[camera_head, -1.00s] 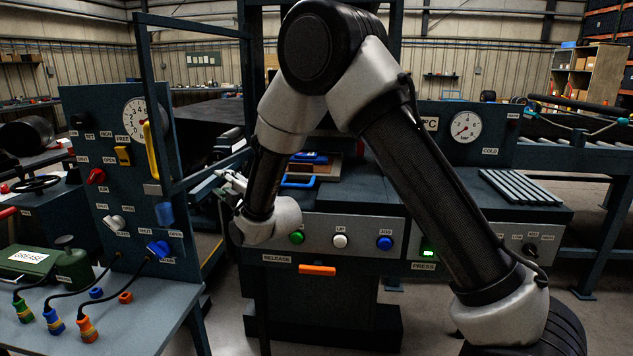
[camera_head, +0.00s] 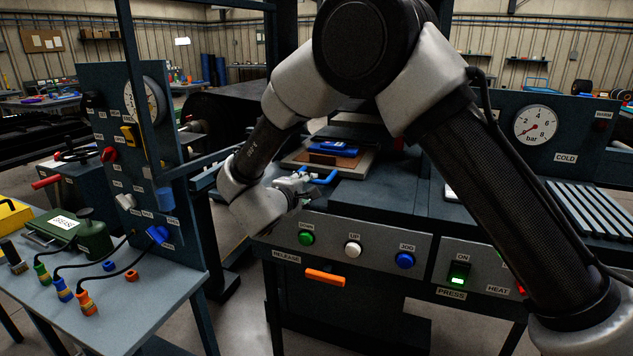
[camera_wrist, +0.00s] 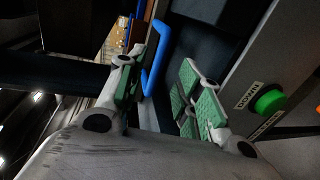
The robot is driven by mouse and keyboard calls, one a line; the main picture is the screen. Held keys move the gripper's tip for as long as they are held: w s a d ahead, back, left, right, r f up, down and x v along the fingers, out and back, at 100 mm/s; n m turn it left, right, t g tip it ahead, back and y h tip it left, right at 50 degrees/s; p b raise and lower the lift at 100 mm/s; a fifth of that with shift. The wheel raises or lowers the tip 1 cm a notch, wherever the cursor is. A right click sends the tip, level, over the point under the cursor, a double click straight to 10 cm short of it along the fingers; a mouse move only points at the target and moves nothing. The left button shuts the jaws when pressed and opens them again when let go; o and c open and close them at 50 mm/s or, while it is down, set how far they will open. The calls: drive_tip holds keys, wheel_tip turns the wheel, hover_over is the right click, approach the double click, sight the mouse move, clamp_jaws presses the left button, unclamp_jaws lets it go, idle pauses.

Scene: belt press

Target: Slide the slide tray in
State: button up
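The slide tray (camera_head: 364,164) is a flat tan plate on the dark press bed in the head view. It carries a brown pad and a blue block (camera_head: 335,148). Its blue bar handle (camera_head: 322,177) sticks out at the front and also shows in the wrist view (camera_wrist: 157,58). My gripper (camera_head: 306,181) is at the handle's left side. In the wrist view its green-padded fingers (camera_wrist: 163,60) are apart, with the handle between them and closer to the left finger. I cannot tell whether it touches.
The press front below has green, white and blue buttons (camera_head: 353,249) and an orange release handle (camera_head: 325,277). A dark upright frame (camera_head: 143,95) and a valve panel (camera_head: 100,130) stand at the left. A side table (camera_head: 165,290) holds a grease can and hose plugs.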

sight(313, 182)
drive_tip(key=x, duration=0.6)
drive_tip(key=shift+w, duration=0.2)
clamp_jaws()
